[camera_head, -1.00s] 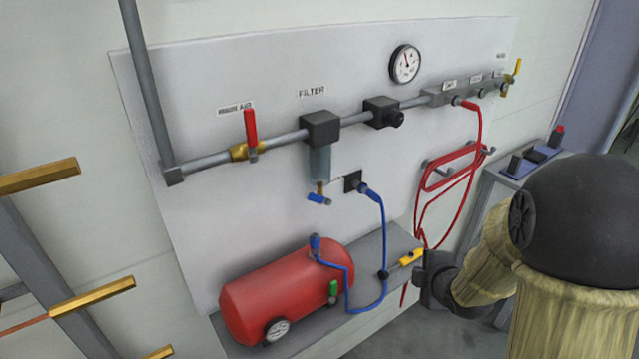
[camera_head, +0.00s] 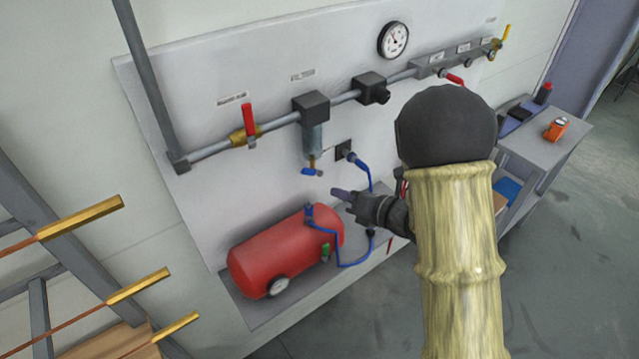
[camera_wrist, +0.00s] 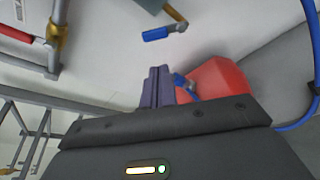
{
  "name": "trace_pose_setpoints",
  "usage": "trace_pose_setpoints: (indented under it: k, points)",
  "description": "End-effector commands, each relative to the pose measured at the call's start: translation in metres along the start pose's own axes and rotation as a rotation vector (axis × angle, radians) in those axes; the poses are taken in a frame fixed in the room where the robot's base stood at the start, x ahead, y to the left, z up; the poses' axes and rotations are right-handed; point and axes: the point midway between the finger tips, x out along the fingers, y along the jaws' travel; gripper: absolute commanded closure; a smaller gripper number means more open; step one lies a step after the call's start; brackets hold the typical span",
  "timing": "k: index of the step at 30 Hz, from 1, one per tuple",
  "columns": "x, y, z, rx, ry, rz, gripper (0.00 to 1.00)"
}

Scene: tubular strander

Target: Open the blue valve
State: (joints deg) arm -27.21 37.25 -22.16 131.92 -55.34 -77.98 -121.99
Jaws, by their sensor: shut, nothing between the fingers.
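A small valve with a blue handle (camera_head: 312,172) hangs under the filter (camera_head: 312,112) on the wall panel. In the wrist view the blue handle (camera_wrist: 156,34) lies near the top, beyond the fingertips and apart from them. My gripper (camera_head: 338,192) is just right of and below this valve in the head view, above the right end of the red tank. In the wrist view my gripper (camera_wrist: 159,72) is shut and empty, its fingers together. A second blue fitting (camera_head: 309,210) sits on top of the red tank (camera_head: 285,250).
A red-handled valve (camera_head: 249,122) is on the pipe left of the filter. A blue hose (camera_head: 340,263) runs from a wall socket (camera_head: 343,150) to the tank, close to my gripper. A grey side table (camera_head: 545,140) stands at right. A rack with brass bars (camera_head: 80,217) is at left.

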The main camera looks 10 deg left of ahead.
Motion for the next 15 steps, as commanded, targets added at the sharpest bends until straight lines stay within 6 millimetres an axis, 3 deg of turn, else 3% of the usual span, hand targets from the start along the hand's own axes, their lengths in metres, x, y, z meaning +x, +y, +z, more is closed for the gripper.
trace_pose_setpoints:
  k: [5, 15]
  points:
    - [0.014, 0.002, 0.001, 0.001, 0.003, 0.001, 1.00]
    - [0.068, 0.003, 0.002, 0.001, 0.004, 0.000, 1.00]
